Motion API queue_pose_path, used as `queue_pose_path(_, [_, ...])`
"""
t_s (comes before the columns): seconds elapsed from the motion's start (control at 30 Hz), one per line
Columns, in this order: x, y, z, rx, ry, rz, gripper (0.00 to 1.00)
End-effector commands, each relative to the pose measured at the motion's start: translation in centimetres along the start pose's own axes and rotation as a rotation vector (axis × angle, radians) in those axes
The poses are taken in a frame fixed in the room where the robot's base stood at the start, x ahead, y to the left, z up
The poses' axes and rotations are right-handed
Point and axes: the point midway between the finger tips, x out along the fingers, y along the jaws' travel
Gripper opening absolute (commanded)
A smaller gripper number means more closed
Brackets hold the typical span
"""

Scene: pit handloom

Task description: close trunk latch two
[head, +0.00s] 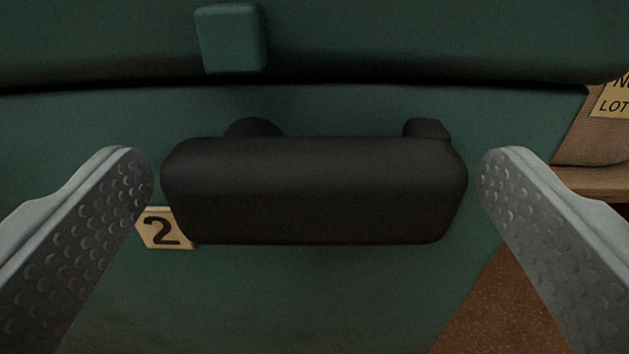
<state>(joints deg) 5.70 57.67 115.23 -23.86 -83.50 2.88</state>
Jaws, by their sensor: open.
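The green trunk (380,110) fills most of the head view, with a dark seam under its lid (420,40). A black latch handle (315,190) stands out from the trunk's front, below the seam. A small plate marked 2 (160,230) is on the trunk at the handle's lower left, partly covered by it. A green block (231,38) sits on the lid above the handle. My gripper (316,175) is open, with one finger to the left and one to the right of the handle. I see a narrow gap at each side. The handle hides the trunk face behind it.
At the right edge are a tan woven bundle with a LOT tag (612,98) and a wooden ledge (600,182) under it. Reddish-brown ground (500,310) shows at the lower right, beyond the trunk's edge.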

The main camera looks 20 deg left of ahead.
Motion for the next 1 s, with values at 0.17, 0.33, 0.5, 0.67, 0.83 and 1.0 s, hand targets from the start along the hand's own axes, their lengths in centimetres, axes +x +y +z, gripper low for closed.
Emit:
queue_pose_path(0.17, [-0.02, 0.0, -0.01, 0.0, 0.0, 0.0, 0.74])
queue_pose_path(0.33, [-0.02, 0.0, -0.01, 0.0, 0.0, 0.0, 0.53])
queue_pose_path(0.5, [-0.03, -0.01, -0.04, -0.012, 0.0, 0.0, 0.53])
queue_pose_path(0.67, [-0.03, -0.04, -0.16, -0.063, 0.0, 0.0, 0.53])
queue_pose_path(0.83, [-0.03, -0.1, -0.4, -0.168, 0.0, 0.0, 0.53])
queue_pose_path(1.0, [-0.02, -0.23, -0.72, -0.316, 0.001, 0.0, 0.53])
